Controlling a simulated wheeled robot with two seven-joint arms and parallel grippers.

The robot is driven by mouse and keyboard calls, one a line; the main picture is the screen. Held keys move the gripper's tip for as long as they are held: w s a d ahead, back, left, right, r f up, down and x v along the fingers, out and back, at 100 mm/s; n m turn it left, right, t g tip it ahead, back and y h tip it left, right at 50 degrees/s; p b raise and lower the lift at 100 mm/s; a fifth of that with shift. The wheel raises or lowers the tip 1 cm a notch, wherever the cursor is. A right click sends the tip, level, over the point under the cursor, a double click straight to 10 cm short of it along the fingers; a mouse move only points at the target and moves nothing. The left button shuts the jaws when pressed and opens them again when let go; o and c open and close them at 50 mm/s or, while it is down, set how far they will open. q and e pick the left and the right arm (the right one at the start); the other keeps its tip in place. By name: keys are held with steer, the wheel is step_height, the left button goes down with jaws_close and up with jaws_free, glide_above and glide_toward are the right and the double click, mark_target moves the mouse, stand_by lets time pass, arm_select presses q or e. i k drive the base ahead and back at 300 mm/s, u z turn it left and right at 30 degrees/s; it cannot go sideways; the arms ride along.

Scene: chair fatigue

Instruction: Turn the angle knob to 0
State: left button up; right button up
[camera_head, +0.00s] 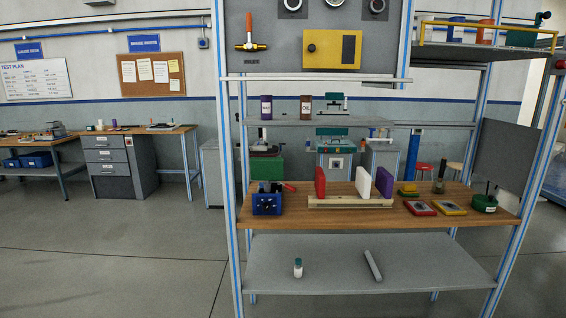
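No label for an angle knob is legible from here. A blue device (267,204) with dark round parts on its front sits at the left end of the wooden workbench (330,222). A yellow box (332,50) with a small black knob (311,48) on its left side and a dark panel on its right is mounted on the grey upright board. I cannot tell which of these is the angle knob, nor read any knob's setting. Neither of my grippers is in view.
Red, white and purple plates (363,182) stand in a wooden rack mid-bench. Flat red and yellow trays (420,208) and a green round container (484,203) are at right. Blue-white posts (230,190) frame the bench. The floor (110,255) at left is clear.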

mark_target(266, 206)
steer(key=z, duration=0.05)
steer(key=k, duration=0.4)
steer(key=z, duration=0.95)
steer(key=i, duration=1.3)
steer(key=u, duration=0.35)
